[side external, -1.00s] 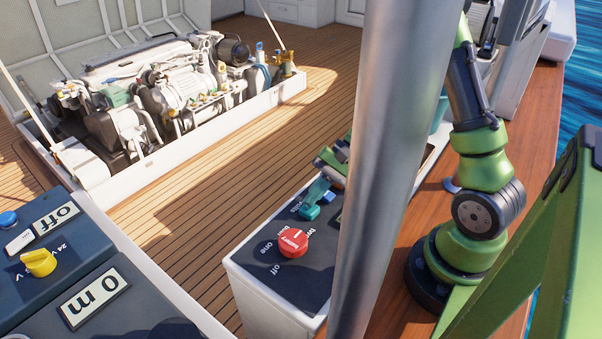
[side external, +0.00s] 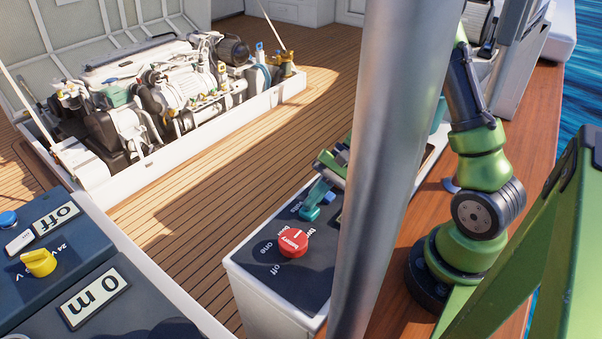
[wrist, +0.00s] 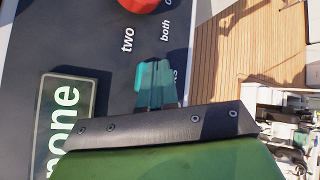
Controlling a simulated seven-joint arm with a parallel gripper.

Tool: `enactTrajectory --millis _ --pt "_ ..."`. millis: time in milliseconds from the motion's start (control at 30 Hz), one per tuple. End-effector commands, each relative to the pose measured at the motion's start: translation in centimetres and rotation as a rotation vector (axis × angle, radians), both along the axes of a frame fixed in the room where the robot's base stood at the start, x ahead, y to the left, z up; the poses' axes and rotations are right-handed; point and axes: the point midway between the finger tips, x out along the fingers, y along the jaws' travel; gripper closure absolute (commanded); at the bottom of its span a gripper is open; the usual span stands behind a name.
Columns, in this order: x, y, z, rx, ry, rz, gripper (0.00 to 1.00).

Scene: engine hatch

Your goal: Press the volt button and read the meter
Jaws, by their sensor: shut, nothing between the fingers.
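My gripper (side external: 315,203) is shut and empty, its teal fingers pointing down at the dark battery panel (side external: 300,282) in the side external view. A small blue button (side external: 329,197) shows just right of the fingers; I cannot tell whether they touch it. In the wrist view, the teal fingers (wrist: 153,82) cover part of the panel beside a partly hidden label ending in "ts" (wrist: 175,77). The meter display (wrist: 62,125) there reads "none", partly cut off by the gripper body. The pole hides most of the display in the side external view.
A red battery knob (side external: 293,243) sits in front of my fingers. A thick metal pole (side external: 385,120) crosses the side external view. Another panel at left has a yellow knob (side external: 39,262) and displays reading "off" (side external: 56,219) and "0 m" (side external: 94,299). The open engine hatch is behind.

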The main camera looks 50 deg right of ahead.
Motion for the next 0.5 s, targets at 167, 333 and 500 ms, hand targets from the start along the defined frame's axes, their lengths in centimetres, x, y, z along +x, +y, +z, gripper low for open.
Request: enactTrajectory --millis 167,333,500 --pt "0.0 -0.01 -0.24 -0.001 0.0 0.001 1.0" --pt "-0.01 0.0 -0.45 -0.001 0.0 0.001 1.0" --pt "-0.03 0.01 -0.67 0.0 0.0 0.002 1.0"
